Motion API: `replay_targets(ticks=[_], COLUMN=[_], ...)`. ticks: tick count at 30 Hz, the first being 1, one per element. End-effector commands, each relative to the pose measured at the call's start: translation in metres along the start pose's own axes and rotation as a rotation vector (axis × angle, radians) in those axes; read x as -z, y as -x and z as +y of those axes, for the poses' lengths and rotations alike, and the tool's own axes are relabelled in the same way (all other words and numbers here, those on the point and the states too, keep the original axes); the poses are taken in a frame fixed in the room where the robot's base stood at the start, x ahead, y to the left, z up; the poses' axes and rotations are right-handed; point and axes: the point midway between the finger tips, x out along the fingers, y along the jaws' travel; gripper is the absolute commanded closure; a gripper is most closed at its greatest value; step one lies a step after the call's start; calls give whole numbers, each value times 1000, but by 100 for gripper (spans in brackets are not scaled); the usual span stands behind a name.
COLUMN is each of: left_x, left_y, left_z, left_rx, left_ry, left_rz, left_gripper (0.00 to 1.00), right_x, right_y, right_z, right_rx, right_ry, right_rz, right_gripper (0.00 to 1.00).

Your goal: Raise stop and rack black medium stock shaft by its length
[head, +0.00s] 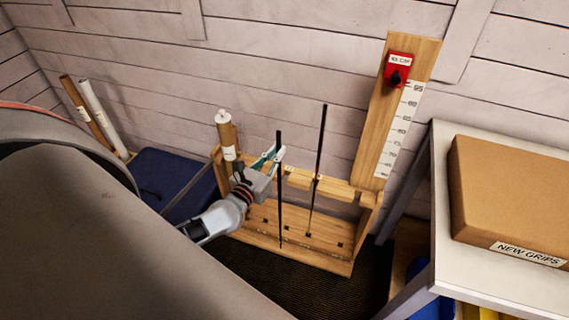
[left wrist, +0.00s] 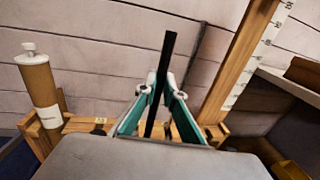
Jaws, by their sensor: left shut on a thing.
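My left gripper (head: 268,160) is shut on a black shaft (head: 280,205), which stands upright with its lower end at the base of the wooden rack (head: 325,262). In the left wrist view the shaft (left wrist: 166,62) rises between the two teal-lined fingers (left wrist: 158,112). A second thin black shaft (head: 320,140) stands in the rack to the right, leaning slightly. A red stop (head: 397,70) with a white label sits near the top of the upright wooden board (head: 372,120), which carries a white number scale (head: 400,130). My right gripper is not in view.
A brown tube with a white cap (head: 227,135) stands at the rack's left end. A grey table (head: 500,290) with a cardboard box (head: 515,195) marked NEW GRIPS is at right. A blue bin (head: 165,180) and two leaning tubes (head: 95,110) are at left.

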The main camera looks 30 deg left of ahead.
Motion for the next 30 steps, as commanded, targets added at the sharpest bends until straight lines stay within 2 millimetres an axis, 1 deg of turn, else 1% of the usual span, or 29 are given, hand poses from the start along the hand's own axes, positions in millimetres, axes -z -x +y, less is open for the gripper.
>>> replay_targets(ticks=[3,6,17,23,30], left_x=[-2,-2,-3,-3,-2], left_y=[-6,-8,-8,-21,-46], left_z=[9,12,12,13,17], left_rx=[1,0,-1,-2,-2], left_ry=[1,2,2,2,1], left_rz=[2,3,4,1,1], left_gripper=[100,100,100,100,100], right_x=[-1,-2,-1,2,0], right_y=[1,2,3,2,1], right_z=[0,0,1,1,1], right_rx=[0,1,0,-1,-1], right_ry=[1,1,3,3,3], right_rz=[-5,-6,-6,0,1], right_gripper=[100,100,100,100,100])
